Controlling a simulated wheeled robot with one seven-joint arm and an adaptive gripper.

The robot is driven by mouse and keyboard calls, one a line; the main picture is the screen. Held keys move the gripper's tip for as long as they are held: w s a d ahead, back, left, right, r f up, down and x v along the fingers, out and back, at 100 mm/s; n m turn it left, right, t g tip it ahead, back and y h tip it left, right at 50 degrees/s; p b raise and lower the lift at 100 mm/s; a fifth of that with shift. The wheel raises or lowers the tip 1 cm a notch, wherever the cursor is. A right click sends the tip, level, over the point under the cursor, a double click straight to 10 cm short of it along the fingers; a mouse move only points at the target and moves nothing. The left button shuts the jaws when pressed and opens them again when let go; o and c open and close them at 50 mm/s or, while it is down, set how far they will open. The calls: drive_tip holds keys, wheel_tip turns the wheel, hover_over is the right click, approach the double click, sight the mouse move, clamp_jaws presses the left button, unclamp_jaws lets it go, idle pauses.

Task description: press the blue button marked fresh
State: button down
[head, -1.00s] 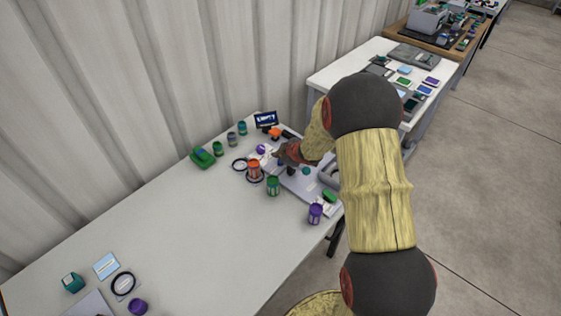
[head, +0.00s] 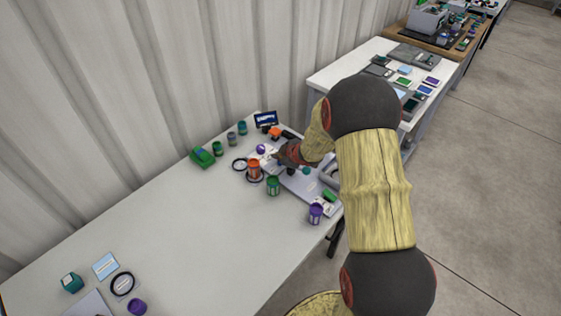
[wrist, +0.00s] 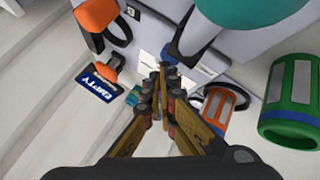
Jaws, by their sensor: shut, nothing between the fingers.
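My gripper (wrist: 164,72) is shut and empty, its fingertips over a pale panel (wrist: 235,60) with white labels. In the head view my gripper (head: 280,156) is over the grey board at the table's far end, partly hidden by my wrist. Just past the fingertips in the wrist view is a round blue-edged part (wrist: 177,52), possibly the blue button. Its marking cannot be read, and I cannot tell whether the fingertips touch it. A teal round knob (wrist: 255,12) is at the top of the wrist view.
An orange-and-grey canister (wrist: 222,103) and a green one (wrist: 296,100) stand right of the fingers. A blue sign reading EMPTY (wrist: 97,87) is on the left. Several cans stand around the board; the table's middle (head: 190,220) is clear.

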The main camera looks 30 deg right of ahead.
drive_tip(key=shift+f+b, duration=0.35)
drive_tip(key=shift+f, duration=0.2)
idle(0.4)
drive_tip(key=shift+r, duration=0.15)
idle(0.3)
drive_tip(key=shift+r+p, duration=0.8)
drive_tip(key=shift+p, duration=0.15)
wheel_tip(320, 180, up, 5)
drive_tip(key=p, duration=0.5)
drive_tip(key=shift+r, duration=0.1)
idle(0.4)
